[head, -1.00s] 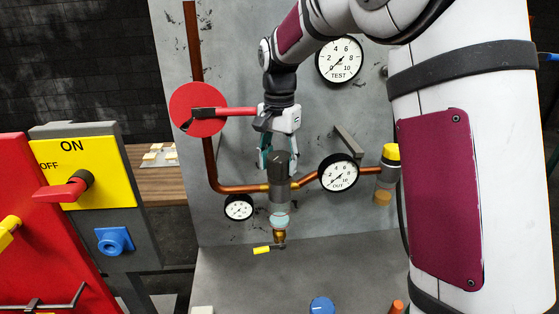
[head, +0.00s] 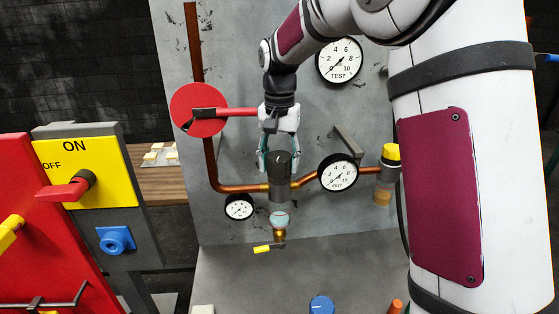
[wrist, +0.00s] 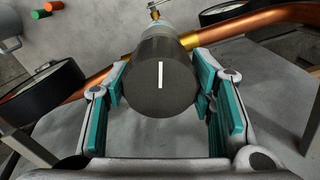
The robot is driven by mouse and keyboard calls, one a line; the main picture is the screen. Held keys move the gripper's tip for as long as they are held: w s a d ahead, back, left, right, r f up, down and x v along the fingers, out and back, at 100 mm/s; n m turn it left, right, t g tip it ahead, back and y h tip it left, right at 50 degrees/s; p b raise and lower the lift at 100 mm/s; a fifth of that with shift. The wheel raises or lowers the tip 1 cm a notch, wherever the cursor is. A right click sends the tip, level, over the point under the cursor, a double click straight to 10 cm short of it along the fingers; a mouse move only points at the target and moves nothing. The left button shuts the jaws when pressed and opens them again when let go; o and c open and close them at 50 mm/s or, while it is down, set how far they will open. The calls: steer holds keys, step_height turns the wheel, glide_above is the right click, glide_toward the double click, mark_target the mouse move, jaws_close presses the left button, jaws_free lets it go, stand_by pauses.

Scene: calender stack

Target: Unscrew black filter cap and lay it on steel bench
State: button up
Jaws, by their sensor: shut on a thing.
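The black filter cap (head: 280,164) sits on top of the filter body (head: 279,194) in the copper pipe line, with a glass bowl below. In the wrist view the cap (wrist: 160,85) is face-on, with a white line on its top running nearly upright in the picture. My gripper (head: 278,160) points down with its teal-padded fingers on both sides of the cap, shut on it. The wrist view shows the gripper (wrist: 162,88) with a pad at each side of the cap. The steel bench (head: 240,285) is below; I see no gap between cap and body.
Copper pipe (head: 235,188) runs either side of the filter, with the OUT gauge (head: 338,174) close right and a small gauge (head: 239,207) at lower left. A red lever (head: 236,112) is beside my wrist. A blue knob (head: 321,305) stands on the bench's front; its middle looks clear.

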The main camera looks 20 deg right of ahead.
steer(key=shift+f+n, duration=0.1)
steer(key=shift+n, duration=0.9)
steer(key=shift+n, duration=1.1)
steer(key=o, duration=1.3)
steer(key=shift+c, duration=0.2)
